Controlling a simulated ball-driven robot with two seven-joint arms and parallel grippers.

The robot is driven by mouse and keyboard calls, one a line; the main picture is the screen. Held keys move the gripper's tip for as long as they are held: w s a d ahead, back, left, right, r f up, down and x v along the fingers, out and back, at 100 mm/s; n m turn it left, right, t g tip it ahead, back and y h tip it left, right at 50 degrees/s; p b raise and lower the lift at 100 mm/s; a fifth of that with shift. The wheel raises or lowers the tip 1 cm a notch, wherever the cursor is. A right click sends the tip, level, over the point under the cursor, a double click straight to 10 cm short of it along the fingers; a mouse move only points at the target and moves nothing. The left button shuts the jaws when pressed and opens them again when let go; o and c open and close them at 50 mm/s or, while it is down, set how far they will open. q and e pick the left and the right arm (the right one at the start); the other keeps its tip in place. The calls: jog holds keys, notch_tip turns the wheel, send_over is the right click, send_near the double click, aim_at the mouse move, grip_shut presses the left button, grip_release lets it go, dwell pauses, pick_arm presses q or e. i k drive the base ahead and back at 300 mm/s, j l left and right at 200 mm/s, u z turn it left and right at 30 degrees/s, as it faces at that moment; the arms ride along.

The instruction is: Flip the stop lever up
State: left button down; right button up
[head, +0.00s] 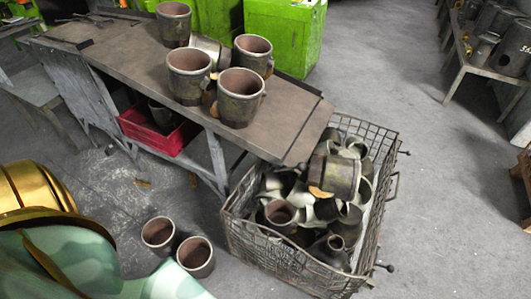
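No stop lever can be made out in the head view. Neither of my grippers is in view. Gold and pale green camouflage-patterned parts fill the lower left corner; they look like parts of my own body, and they hide the floor behind them.
A metal worktable (125,55) with several metal cups (188,80) crosses the upper left. A wire crate (290,262) of metal parts stands at its near end. Two cups (158,234) rest on the floor. A red bin (150,138) sits under the table. Floor at right (440,190) is clear.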

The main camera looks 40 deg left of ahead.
aim_at(296, 158)
jog(key=i+l+u, duration=0.1)
jog(key=l+u, duration=0.85)
jog(key=l, duration=0.15)
jog(key=l+u, duration=0.45)
jog(key=k+l, duration=0.05)
jog(key=l, duration=0.05)
